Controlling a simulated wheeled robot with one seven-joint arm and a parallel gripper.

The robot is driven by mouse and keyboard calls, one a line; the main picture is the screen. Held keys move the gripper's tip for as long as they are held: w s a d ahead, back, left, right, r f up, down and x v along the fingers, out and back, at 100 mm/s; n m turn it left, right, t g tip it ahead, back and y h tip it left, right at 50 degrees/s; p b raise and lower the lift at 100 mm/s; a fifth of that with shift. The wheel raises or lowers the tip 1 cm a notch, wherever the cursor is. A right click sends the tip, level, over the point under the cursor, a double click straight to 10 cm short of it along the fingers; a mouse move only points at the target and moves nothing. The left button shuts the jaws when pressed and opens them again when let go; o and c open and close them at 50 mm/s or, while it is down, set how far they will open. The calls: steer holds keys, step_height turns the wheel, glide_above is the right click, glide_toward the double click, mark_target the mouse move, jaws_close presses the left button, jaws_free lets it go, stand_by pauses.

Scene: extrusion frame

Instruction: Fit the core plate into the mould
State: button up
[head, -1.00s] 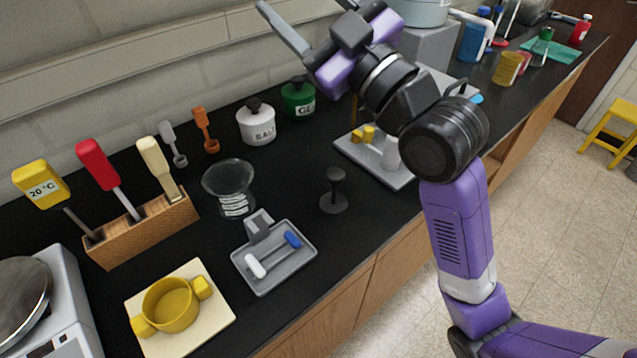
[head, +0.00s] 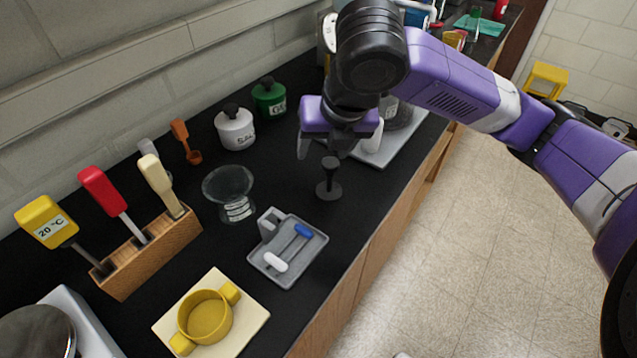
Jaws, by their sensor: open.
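My gripper (head: 338,150) points down with its fingers apart and empty, over the black-knobbed tool (head: 328,186) that stands upright on the counter. I cannot tell if the fingers reach around its knob. No part is clearly recognisable as the core plate or the mould.
A glass funnel-shaped vessel (head: 229,192) stands left of my gripper. White (head: 236,128) and green (head: 269,97) jars are behind. A wooden block (head: 150,250) holds tools. A yellow two-handled cup (head: 205,318) sits on a cream board. The counter's front edge is close on the right.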

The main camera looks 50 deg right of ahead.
mark_target(331, 164)
steer(key=shift+n+g, duration=0.4)
steer(key=shift+n, duration=0.3)
steer(key=shift+w+d+f+p, duration=0.15)
steer(key=shift+d+f, duration=0.35)
steer(key=shift+f, duration=0.75)
steer(key=shift+w+d+f+p, duration=0.15)
steer(key=shift+d+f, duration=0.35)
steer(key=shift+f, duration=0.75)
steer(key=shift+w+d+f+p, duration=0.15)
steer(key=shift+d+f, duration=0.35)
steer(key=shift+f, duration=0.75)
steer(key=shift+s, duration=0.1)
steer(key=shift+c, duration=0.5)
steer(key=shift+h, duration=0.3)
jaws_close()
steer(key=shift+r, duration=0.1)
step_height(331, 164, up, 20)
